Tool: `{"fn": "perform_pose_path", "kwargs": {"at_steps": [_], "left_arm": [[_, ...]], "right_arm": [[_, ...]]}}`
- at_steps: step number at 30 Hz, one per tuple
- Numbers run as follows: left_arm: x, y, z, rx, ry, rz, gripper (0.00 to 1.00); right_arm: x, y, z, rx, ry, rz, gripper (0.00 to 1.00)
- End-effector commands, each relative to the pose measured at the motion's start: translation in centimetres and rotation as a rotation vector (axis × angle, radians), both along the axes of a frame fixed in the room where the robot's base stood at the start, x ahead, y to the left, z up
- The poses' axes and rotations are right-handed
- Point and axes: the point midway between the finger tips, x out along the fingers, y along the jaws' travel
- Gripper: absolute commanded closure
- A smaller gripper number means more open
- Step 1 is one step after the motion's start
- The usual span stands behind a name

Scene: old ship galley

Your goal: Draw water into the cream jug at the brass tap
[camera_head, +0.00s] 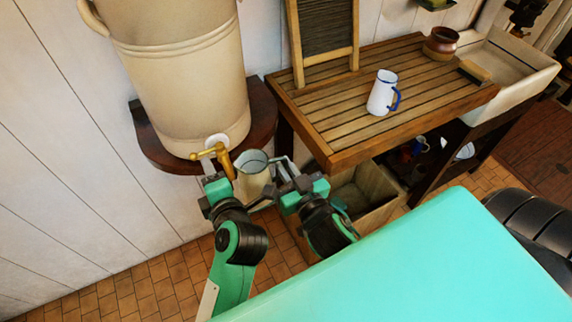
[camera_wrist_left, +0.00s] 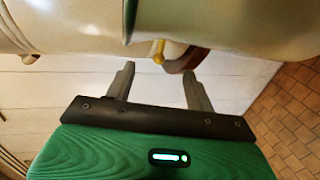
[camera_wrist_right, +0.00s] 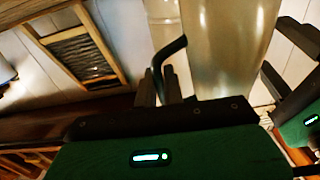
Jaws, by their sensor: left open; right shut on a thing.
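The cream jug (camera_head: 255,183) hangs upright beside and just below the brass tap (camera_head: 222,160) of the big cream water urn (camera_head: 190,80). The tap's spout overlaps the jug's left rim in the head view; I cannot tell if it is over the mouth. No water stream shows. My right gripper (camera_head: 284,176) is shut on the jug's dark handle, which shows in the right wrist view (camera_wrist_right: 171,48). My left gripper (camera_head: 210,180) is open just below the tap lever; in the left wrist view the brass knob (camera_wrist_left: 158,52) lies beyond its fingers.
The urn stands on a dark wooden wall shelf (camera_head: 152,148). A slatted draining board (camera_head: 335,137) to the right holds a white-blue jug (camera_head: 382,94), a brown pot (camera_head: 441,43) and a washboard (camera_head: 326,35). A wooden crate (camera_head: 372,195) stands beneath it.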

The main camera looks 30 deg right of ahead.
Motion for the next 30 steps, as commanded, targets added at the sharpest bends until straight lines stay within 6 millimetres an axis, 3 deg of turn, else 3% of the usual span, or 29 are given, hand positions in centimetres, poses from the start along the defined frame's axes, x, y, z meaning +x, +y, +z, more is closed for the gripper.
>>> {"fn": "perform_pose_path", "kwargs": {"at_steps": [7, 15, 22, 30], "left_arm": [[0.0, 0.0, 0.0, 0.000, 0.000, 0.000, 0.45], [0.0, 0.0, 0.0, 0.000, 0.000, 0.000, 0.45], [0.0, 0.0, 0.0, 0.000, 0.000, 0.000, 0.45], [0.0, 0.0, 0.0, 0.000, 0.000, 0.000, 0.45]], "right_arm": [[-0.7, 1.5, -6.5, -0.012, 0.021, 0.079, 1.00], [-3.8, 3.3, -14.8, -0.002, 0.015, 0.161, 1.00], [-5.6, 3.9, -17.7, 0.007, 0.001, 0.181, 1.00], [-4.4, 3.9, -18.0, 0.008, -0.003, 0.183, 1.00]]}}
